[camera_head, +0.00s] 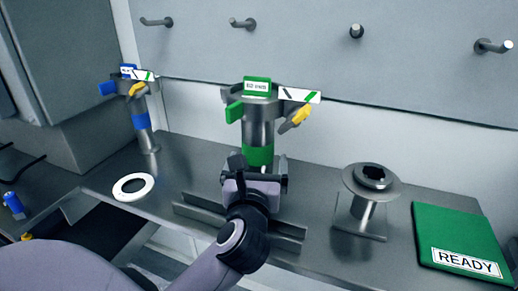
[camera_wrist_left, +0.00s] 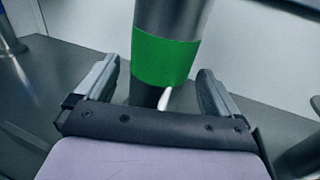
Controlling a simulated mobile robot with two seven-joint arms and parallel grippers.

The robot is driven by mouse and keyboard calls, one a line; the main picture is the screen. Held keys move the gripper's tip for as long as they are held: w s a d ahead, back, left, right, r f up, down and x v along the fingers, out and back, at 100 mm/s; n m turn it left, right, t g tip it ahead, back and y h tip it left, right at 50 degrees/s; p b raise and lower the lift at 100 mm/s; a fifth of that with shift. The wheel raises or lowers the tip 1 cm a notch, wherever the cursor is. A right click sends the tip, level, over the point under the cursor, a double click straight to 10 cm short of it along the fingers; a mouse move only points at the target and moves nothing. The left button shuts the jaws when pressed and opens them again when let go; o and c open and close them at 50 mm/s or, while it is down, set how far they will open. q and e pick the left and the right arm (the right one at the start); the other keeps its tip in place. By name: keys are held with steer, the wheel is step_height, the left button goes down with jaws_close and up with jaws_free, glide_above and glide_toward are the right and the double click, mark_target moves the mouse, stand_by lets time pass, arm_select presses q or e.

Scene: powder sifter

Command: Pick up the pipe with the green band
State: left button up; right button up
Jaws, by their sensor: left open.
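The pipe with the green band (camera_head: 260,130) stands upright in the middle of the table in the head view. It has a green handle on its left and a yellow-tipped lever on its right. In the left wrist view its green band (camera_wrist_left: 163,61) is straight ahead, in line with the gap between the open jaws. My left gripper (camera_head: 257,165) is open, just in front of the pipe's lower part; in the left wrist view the fingers (camera_wrist_left: 160,88) lie to either side of the pipe. I cannot tell whether they touch it. My right gripper is not in view.
A similar pipe with a blue band (camera_head: 142,122) stands at the left. A white ring (camera_head: 133,186) lies before it. Metal rails (camera_head: 195,210) lie beside my gripper. A flanged metal stand (camera_head: 365,212) and a green READY board (camera_head: 455,235) are at the right.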

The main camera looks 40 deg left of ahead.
mark_target(259, 150)
arm_select(q)
steer(key=x, duration=0.4)
steer(key=shift+w+a, duration=0.2)
steer(key=shift+a, duration=0.05)
steer(key=shift+c, duration=0.3)
steer(key=c, duration=1.5)
steer(key=shift+r, duration=0.2)
steer(key=shift+c, duration=0.7)
